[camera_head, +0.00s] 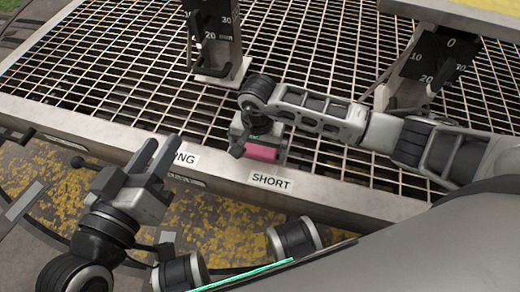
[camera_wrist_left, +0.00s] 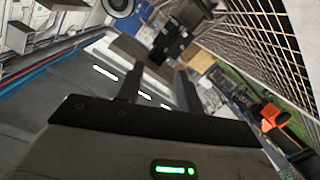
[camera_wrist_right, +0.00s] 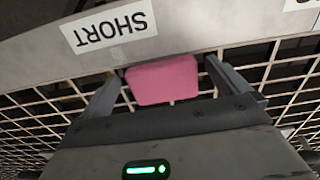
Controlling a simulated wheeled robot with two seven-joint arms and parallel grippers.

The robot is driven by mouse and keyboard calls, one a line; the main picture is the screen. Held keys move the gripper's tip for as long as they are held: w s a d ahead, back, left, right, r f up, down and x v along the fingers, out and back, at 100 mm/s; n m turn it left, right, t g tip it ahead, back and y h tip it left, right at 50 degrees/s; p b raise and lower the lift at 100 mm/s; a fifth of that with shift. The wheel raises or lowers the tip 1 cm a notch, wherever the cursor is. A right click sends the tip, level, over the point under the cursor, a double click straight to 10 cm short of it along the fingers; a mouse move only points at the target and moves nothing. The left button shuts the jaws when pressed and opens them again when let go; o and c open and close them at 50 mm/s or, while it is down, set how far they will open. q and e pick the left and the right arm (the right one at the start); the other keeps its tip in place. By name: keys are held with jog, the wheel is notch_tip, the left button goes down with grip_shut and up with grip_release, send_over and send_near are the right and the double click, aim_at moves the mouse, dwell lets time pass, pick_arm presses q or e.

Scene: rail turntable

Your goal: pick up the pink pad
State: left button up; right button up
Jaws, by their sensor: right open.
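The pink pad (camera_head: 262,151) lies at the near edge of the grating, just behind the SHORT label. My right gripper (camera_head: 261,148) is over it, pointing down. In the right wrist view the pink pad (camera_wrist_right: 163,80) sits between the two spread fingers of my right gripper (camera_wrist_right: 162,72), with a small gap visible on each side. The gripper is open; how deep the fingers reach around the pad is hard to tell. My left gripper (camera_head: 160,143) is open and empty, left of the pad near the other label. Its parted fingers also show in the left wrist view (camera_wrist_left: 153,82).
A pale metal edge beam carries the SHORT label (camera_head: 271,181) and a partly hidden label (camera_head: 186,159). A dark lever gauge (camera_head: 214,38) stands behind the pad, and another gauge (camera_head: 438,62) stands at the right. The open grating (camera_head: 110,65) is clear at left.

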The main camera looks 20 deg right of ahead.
aim_at(258, 152)
jog(key=shift+f, duration=0.1)
jog(key=c, duration=0.9)
pick_arm(q)
jog(key=shift+w+r, duration=0.15)
jog(key=shift+r, duration=0.3)
pick_arm(e)
jog(key=shift+r+p, duration=0.5)
jog(key=shift+r, duration=0.05)
notch_tip(258, 152, up, 3)
jog(key=shift+f+p, duration=0.2)
jog(key=shift+p, duration=0.9)
pick_arm(q)
jog(key=s+a+f+m+g+y+p, duration=0.1)
jog(key=a+f+g+y+p, duration=0.2)
jog(key=f+p, duration=0.3)
jog(key=g+y+p, duration=0.1)
jog(key=p, duration=0.1)
jog(key=shift+a+m+p, duration=0.15)
jog(key=shift+m+p, duration=0.15)
jog(key=shift+p, duration=0.05)
pick_arm(e)
jog(key=s+a+r, duration=0.9)
jog(key=a, duration=0.1)
jog(key=shift+s+r, duration=0.15)
jog(key=shift+s, duration=0.2)
jog(key=shift+a, duration=0.1)
